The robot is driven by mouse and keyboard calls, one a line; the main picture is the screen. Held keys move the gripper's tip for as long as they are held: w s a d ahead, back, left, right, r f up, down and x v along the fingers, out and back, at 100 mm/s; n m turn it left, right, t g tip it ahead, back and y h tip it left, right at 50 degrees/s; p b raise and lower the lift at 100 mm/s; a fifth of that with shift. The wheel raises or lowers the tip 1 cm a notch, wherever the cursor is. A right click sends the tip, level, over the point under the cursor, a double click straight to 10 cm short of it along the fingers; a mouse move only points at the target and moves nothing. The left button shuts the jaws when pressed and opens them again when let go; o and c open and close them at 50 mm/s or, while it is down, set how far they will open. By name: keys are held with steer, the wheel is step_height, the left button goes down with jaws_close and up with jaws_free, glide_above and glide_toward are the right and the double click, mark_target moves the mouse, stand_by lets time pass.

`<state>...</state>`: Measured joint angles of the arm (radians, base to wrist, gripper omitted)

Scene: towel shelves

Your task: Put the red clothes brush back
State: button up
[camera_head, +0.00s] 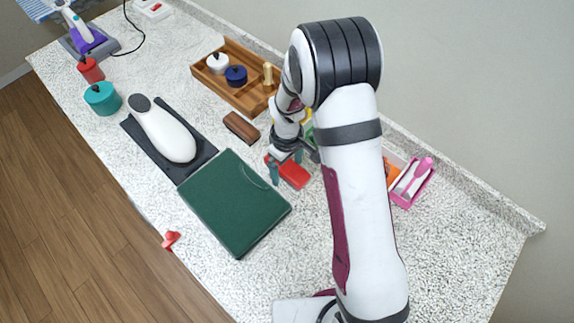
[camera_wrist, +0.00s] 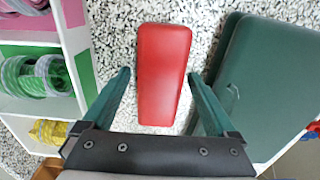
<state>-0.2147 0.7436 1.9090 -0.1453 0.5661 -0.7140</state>
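The red clothes brush (camera_head: 292,174) lies on the speckled counter, right of the green board, partly hidden by my gripper in the head view. In the wrist view the brush (camera_wrist: 164,72) is a long red block, lying lengthwise between my fingers. My gripper (camera_head: 285,164) is at the brush. In the wrist view the gripper (camera_wrist: 159,80) is open, with a teal finger on each side of the brush and gaps between. I cannot tell how far above the counter the fingertips are.
The green board (camera_wrist: 262,85) lies close to my right finger in the wrist view. A shelf (camera_wrist: 80,50) with rolled towels stands at left. In the head view, a brown brush (camera_head: 240,127), a wooden tray (camera_head: 222,83) and a pink box (camera_head: 428,182) are nearby.

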mark_target(287, 166)
step_height(287, 166, up, 12)
steer(key=s+d+r+m, duration=0.4)
steer(key=s+r+m, duration=0.4)
steer(key=s, duration=0.4)
steer(key=s+r+m+y, duration=0.1)
steer(key=s+m, duration=0.5)
steer(key=s, duration=0.6)
steer(key=shift+s+d+r+m+y, duration=0.3)
steer(key=shift+s+d+y, duration=0.05)
steer(key=shift+y, duration=0.05)
